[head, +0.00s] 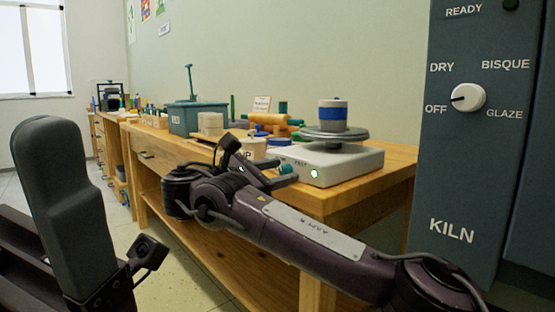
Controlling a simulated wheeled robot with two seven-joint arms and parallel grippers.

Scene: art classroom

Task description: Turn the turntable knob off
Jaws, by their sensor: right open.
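The turntable has a white base (340,165) on the wooden bench, with a grey round wheel head (335,135) on top. A small light (315,173) glows green on the front of the base. I cannot clearly make out the turntable knob; my right gripper partly covers the left part of the base's front. My right gripper (285,175) is open, close to that front left part; whether it touches is unclear. My left arm shows at the left, but its gripper fingers do not.
A kiln panel (465,180) stands at the right; its white dial (467,97) points to OFF. Floor shows in front of the bench.

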